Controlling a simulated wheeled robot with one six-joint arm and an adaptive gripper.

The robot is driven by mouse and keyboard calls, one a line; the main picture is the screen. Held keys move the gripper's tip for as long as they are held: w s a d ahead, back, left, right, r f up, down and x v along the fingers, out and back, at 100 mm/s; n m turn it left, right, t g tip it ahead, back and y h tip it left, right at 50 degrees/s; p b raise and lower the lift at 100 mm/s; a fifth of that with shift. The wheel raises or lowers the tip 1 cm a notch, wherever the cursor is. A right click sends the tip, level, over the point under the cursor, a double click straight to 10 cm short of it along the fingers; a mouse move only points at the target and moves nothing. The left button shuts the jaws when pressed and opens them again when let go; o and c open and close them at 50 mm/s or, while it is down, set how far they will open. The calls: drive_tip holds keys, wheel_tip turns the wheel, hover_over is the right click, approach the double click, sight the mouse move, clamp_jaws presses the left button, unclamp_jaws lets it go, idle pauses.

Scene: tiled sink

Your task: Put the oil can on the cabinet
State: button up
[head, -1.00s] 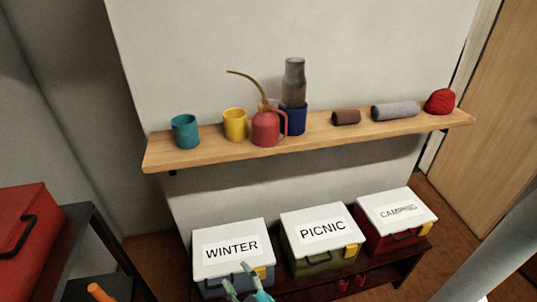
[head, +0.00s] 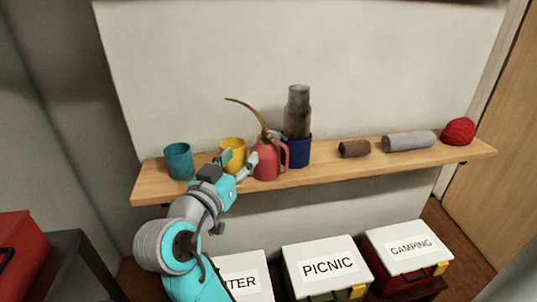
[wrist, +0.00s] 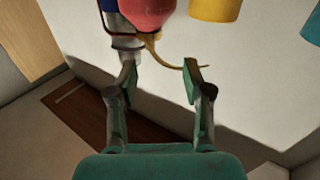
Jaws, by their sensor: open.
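The oil can (head: 266,163), red with a long curved brass spout, stands upright on the wooden wall shelf (head: 330,172) between a yellow cup (head: 232,154) and a blue cup (head: 297,151). My gripper (head: 240,162) is open and empty at the shelf's front, just left of the can and in front of the yellow cup. In the wrist view the can's red body (wrist: 146,13) is at the top edge, beyond the fingertips (wrist: 160,78), with its spout reaching down toward them. I cannot tell for sure which piece is the cabinet; dark furniture (head: 82,262) stands at the left.
A grey-brown bottle (head: 298,108) stands in the blue cup. Boxes, including PICNIC (head: 326,264), sit below. A red case (head: 20,245) rests left.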

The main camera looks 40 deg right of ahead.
sight(263, 132)
drive_tip(key=shift+m+g, duration=0.6)
drive_tip(key=shift+m, duration=0.2)
drive_tip(key=d, duration=0.1)
drive_tip(key=d+r, duration=0.1)
drive_tip(key=d, duration=0.1)
drive_tip(key=w+d+r, duration=0.1)
drive_tip(key=d, duration=0.1)
drive_tip(key=shift+x, duration=3.15)
drive_tip(key=shift+s, duration=0.1)
